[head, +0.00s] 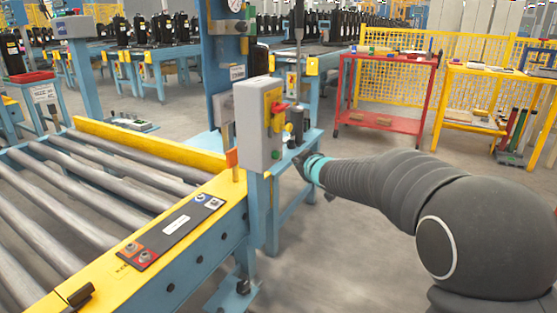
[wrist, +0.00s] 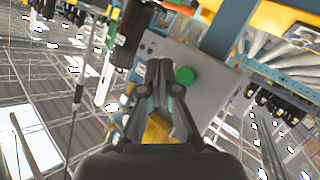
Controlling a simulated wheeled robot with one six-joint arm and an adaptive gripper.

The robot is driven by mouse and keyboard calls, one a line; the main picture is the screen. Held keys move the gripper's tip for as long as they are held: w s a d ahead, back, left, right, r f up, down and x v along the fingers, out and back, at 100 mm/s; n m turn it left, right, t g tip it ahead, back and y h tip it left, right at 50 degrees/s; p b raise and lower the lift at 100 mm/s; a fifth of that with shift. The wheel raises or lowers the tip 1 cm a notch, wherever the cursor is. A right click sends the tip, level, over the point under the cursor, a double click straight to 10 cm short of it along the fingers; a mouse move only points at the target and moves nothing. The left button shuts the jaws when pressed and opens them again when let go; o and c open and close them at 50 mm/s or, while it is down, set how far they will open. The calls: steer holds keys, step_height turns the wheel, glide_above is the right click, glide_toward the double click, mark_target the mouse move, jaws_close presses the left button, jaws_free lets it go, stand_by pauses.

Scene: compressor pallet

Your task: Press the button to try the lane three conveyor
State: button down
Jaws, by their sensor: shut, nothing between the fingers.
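A grey control box (head: 258,125) stands on the blue post at the end of the roller conveyor (head: 75,200). Its side face carries a yellow panel with a red switch (head: 278,107) and a green button (head: 276,154) low down. My gripper (head: 299,159) is beside this face, right of the green button, partly dark against the blue frame. In the wrist view my gripper (wrist: 160,68) is shut and empty, its fingertips just left of the green button (wrist: 186,75). Whether they touch the box is unclear. No lane number is readable.
A black panel (head: 172,230) with several small buttons lies on the conveyor's yellow rail. A dark cylinder (head: 296,121) stands close beside the box, above my gripper.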

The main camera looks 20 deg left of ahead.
mark_target(277, 155)
steer(key=shift+w+a, duration=0.1)
steer(key=shift+a, duration=1.5)
steer(key=shift+a, duration=0.1)
steer(key=shift+a, duration=0.3)
steer(key=shift+w+a, duration=0.1)
steer(key=shift+a, duration=0.4)
stand_by(1.1)
steer(key=shift+d, duration=0.95)
steer(key=shift+d+p, duration=0.1)
steer(key=shift+p, duration=0.2)
